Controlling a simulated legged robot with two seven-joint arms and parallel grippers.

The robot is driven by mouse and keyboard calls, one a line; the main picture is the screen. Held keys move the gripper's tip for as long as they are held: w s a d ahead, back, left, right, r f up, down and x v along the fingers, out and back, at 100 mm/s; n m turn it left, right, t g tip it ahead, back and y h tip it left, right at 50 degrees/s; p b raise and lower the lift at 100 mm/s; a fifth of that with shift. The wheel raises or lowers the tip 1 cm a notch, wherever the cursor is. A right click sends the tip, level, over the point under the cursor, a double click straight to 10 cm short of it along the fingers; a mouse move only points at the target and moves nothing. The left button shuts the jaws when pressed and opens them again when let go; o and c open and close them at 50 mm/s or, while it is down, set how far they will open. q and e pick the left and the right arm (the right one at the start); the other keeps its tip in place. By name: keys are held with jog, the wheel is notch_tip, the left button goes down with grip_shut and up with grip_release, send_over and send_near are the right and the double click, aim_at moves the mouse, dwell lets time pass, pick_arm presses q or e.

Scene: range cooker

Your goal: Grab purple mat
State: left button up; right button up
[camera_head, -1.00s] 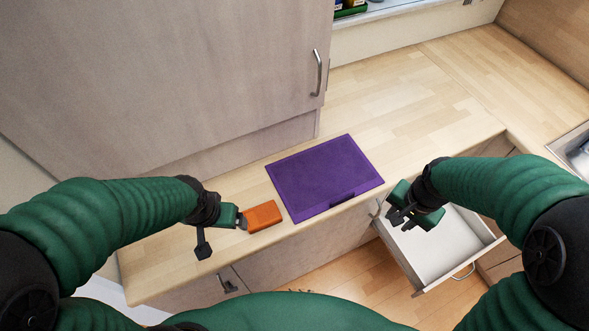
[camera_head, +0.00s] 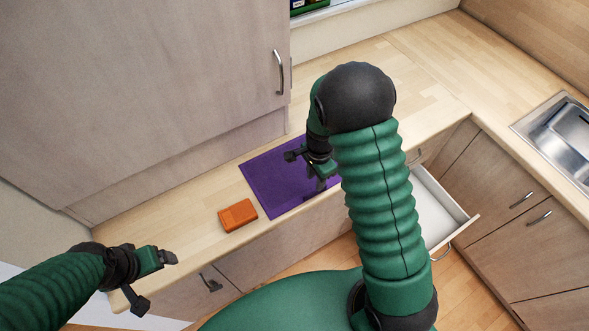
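The purple mat (camera_head: 267,181) lies flat on the wooden counter, its right part hidden behind my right arm. My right gripper (camera_head: 304,169) is over the mat with its dark fingers spread apart and nothing between them. I cannot tell whether it touches the mat. My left gripper (camera_head: 158,279) is open and empty at the counter's front left edge, away from the mat.
An orange block (camera_head: 238,215) sits on the counter just left of the mat. An open drawer (camera_head: 437,211) sticks out below the counter at right. A tall cabinet (camera_head: 150,85) stands behind. A sink (camera_head: 562,140) is at far right. The back counter is clear.

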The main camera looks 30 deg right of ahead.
aim_at(315, 191)
jog(key=f, duration=0.2)
jog(key=f+p, duration=0.1)
jog(key=f, duration=0.2)
jog(key=f+p, duration=0.1)
jog(key=f, duration=0.1)
jog(key=shift+d+f, duration=0.3)
jog(key=shift+d, duration=0.1)
jog(key=shift+f, duration=0.25)
jog(key=shift+w+a, duration=0.1)
grip_shut()
dwell(0.6)
